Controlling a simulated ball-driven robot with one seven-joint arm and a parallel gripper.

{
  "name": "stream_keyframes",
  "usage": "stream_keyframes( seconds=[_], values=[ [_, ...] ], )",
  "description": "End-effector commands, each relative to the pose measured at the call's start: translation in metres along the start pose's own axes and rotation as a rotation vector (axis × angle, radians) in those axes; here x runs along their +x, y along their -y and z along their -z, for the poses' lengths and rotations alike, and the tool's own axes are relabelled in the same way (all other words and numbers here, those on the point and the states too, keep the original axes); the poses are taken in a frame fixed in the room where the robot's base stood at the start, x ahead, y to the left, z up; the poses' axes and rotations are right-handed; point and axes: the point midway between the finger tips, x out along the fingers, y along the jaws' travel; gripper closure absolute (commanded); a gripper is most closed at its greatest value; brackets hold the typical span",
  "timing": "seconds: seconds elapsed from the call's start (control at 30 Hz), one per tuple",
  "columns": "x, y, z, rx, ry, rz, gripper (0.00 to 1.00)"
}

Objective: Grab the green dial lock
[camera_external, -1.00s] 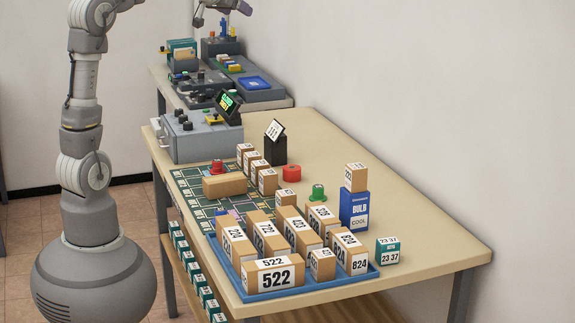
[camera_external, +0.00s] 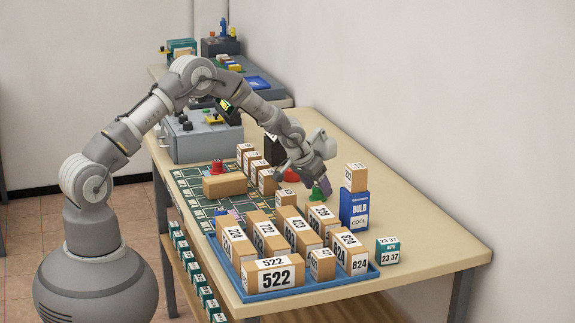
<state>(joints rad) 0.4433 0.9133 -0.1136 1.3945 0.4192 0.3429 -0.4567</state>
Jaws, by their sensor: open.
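The green dial lock (camera_external: 318,194) stands on the wooden table, between the blue tray of boxes and the back edge, left of the blue bulb box. My gripper (camera_external: 317,184) is right above it, pointing down, with its fingers at the lock's top. The jaws are open. The fingers hide part of the lock, and I cannot tell whether they touch it.
The blue tray (camera_external: 365,278) with several numbered cardboard boxes lies in front. A blue bulb box (camera_external: 354,210) with a small carton (camera_external: 355,177) on top stands close on the right. A red dial lock (camera_external: 217,167) sits at the left. The table's right rear is bare.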

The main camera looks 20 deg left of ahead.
Motion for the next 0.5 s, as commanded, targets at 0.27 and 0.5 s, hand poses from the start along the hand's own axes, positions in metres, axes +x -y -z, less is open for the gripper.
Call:
stream_keyframes(
  seconds=[0.27, 0.5],
  values=[
    [0.0125, -0.0001, 0.0007, 0.0, 0.0, 0.0, 0.34],
    [0.0121, 0.0, 0.0007, 0.0, 0.0, 0.0, 0.73]
  ],
)
